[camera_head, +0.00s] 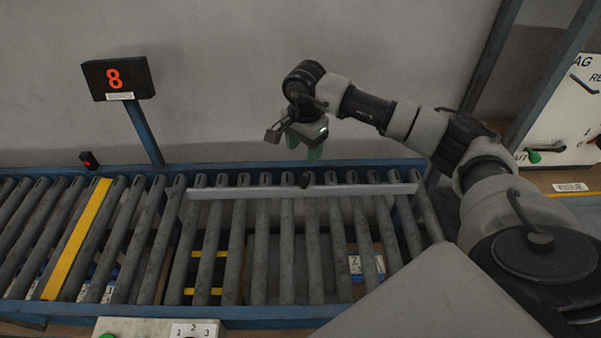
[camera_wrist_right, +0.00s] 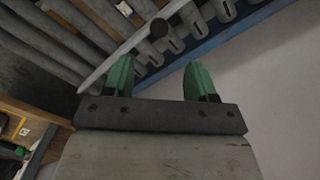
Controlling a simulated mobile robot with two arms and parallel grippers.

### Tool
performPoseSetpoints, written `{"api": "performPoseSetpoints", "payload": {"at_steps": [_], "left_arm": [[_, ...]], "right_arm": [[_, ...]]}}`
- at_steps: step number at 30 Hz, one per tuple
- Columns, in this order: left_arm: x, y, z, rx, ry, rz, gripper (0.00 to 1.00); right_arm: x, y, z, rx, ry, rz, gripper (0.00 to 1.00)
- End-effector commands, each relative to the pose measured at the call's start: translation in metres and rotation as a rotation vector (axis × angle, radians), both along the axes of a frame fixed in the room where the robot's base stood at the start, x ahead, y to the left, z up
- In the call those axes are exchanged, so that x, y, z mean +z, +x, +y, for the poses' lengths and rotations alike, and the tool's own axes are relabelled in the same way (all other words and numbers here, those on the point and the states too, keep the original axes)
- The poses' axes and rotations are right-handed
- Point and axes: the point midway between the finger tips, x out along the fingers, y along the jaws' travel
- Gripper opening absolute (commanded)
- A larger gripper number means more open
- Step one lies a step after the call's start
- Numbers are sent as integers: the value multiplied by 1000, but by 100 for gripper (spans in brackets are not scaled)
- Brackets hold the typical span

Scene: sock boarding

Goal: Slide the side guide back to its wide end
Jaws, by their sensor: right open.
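The side guide (camera_head: 245,192) is a long pale grey bar lying across the rollers, close to the conveyor's far rail. A dark round knob (camera_head: 305,180) stands at about its middle. In the right wrist view the guide (camera_wrist_right: 105,70) runs diagonally, with the knob (camera_wrist_right: 158,28) beyond the fingertips. My right gripper (camera_head: 304,151) has green fingers and hangs above the far rail, just behind the knob. In its wrist view the gripper (camera_wrist_right: 158,72) is open and empty, with the knob roughly in line with the gap between its fingers. My left gripper is not in view.
The roller conveyor (camera_head: 120,314) has blue rails and a yellow strip (camera_head: 77,238) across its left part. A white panel (camera_head: 568,120) with levers is at the right. The rollers in front of the guide are clear.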

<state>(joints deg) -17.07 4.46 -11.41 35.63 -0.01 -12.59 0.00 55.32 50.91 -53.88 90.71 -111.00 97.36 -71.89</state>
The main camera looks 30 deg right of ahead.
Motion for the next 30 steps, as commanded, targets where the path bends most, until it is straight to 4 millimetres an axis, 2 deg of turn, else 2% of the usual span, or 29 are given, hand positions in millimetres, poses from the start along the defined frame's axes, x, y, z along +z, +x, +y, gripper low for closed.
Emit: {"api": "performPoseSetpoints", "payload": {"at_steps": [5,12,18,23,30], "left_arm": [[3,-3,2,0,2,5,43],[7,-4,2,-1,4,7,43],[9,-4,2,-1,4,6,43],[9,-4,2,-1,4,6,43],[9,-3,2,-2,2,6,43]], "right_arm": [[-22,-1,-2,1,-8,9,57],[-69,-1,-1,0,-5,8,57],[-96,-1,-1,-1,-5,6,57],[-104,-1,-1,1,-5,4,57],[-105,-1,-1,1,-5,3,57]]}}
